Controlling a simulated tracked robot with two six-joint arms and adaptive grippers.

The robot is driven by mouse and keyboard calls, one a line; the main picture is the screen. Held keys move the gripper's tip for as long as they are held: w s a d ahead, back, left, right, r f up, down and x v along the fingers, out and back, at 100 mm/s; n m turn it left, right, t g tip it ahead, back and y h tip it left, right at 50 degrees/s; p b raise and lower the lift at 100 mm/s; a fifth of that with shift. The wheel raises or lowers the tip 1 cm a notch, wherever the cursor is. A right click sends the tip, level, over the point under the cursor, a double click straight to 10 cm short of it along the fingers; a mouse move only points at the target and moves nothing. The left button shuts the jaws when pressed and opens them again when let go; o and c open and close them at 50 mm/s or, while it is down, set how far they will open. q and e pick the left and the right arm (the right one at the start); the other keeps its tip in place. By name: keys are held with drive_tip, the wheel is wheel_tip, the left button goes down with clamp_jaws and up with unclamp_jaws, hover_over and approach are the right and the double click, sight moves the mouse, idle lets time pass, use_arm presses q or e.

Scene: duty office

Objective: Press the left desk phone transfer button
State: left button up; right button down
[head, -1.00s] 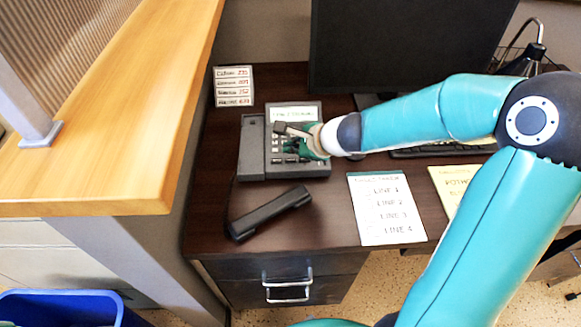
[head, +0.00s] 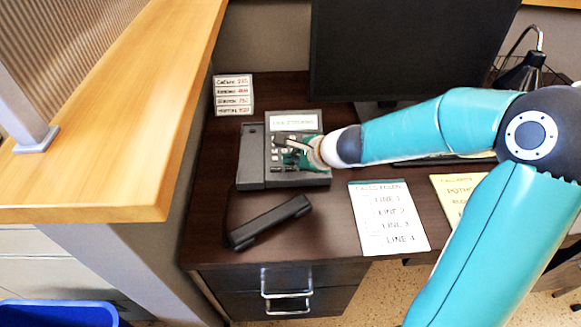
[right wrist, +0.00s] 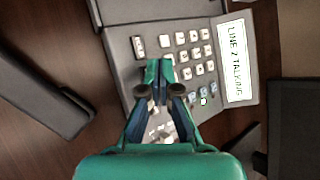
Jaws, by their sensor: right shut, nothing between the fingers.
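The desk phone (head: 251,160) is a dark grey unit with a keypad and a lit screen (head: 294,122). In the right wrist view its screen (right wrist: 236,62) reads "LINE 2 TALKING". Its handset (head: 269,221) lies off the cradle on the desk in front. My right gripper (head: 287,146) is shut and empty over the phone's keys. In the right wrist view the gripper (right wrist: 159,70) covers part of the keypad, and whether its tips touch a key cannot be told. The transfer button's label is not readable. My left gripper is out of view.
A number card (head: 233,95) stands behind the phone. A line list (head: 388,217) and a yellow sheet (head: 459,196) lie to the right. A monitor (head: 410,50) stands behind. A wooden counter (head: 110,150) bounds the left side. A blue bin (head: 60,314) is at lower left.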

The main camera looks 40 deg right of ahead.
sight(292, 170)
drive_tip(key=shift+f, duration=0.15)
idle(0.5)
drive_tip(key=shift+f+b, duration=0.25)
drive_tip(key=shift+b, duration=0.2)
drive_tip(key=shift+f+b, duration=0.4)
drive_tip(key=shift+b, duration=0.05)
idle(0.4)
drive_tip(key=shift+r, duration=0.1)
drive_tip(key=shift+r+p, duration=0.75)
drive_tip(key=shift+p, duration=0.1)
wheel_tip(292, 170, up, 5)
drive_tip(key=p, duration=0.5)
idle(3.8)
